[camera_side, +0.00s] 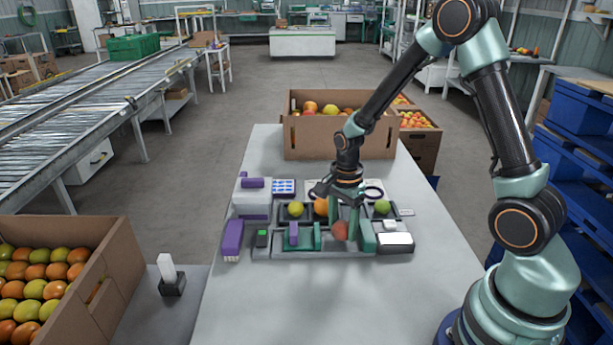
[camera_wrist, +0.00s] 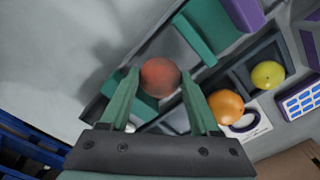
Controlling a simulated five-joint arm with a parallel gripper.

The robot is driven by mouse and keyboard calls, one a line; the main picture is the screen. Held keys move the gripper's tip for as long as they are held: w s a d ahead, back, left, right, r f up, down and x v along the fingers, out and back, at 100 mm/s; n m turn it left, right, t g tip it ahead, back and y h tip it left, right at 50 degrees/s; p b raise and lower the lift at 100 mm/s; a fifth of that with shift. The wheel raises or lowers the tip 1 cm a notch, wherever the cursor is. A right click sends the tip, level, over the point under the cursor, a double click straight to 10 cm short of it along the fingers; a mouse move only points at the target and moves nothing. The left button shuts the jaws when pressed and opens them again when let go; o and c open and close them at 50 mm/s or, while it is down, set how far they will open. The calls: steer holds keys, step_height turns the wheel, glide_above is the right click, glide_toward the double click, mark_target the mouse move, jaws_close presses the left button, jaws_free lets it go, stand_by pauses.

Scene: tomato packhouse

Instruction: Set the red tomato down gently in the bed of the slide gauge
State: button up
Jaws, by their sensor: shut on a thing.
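The red tomato (camera_wrist: 160,77) is held between the two green fingers of my gripper (camera_wrist: 160,86). In the side view the red tomato (camera_side: 340,231) shows low at the fingertips of my gripper (camera_side: 345,224). The slide gauge (camera_side: 317,237), with green upright jaws and a dark frame, lies under and around my gripper. In the wrist view a green jaw of the slide gauge (camera_wrist: 194,41) stands just beyond the tomato. The fingers hide part of the bed, and I cannot tell whether the tomato touches it.
Behind the gauge, a dark tray holds a yellow-green tomato (camera_side: 296,209), an orange tomato (camera_side: 321,206) and a green tomato (camera_side: 382,207). A white pad (camera_side: 396,240) lies right. The table's front (camera_side: 330,300) is clear.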

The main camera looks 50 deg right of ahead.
steer(key=shift+f, duration=0.55)
steer(key=o, duration=1)
steer(key=c, duration=0.3)
steer(key=shift+c, duration=0.2)
steer(key=shift+r, duration=3.55)
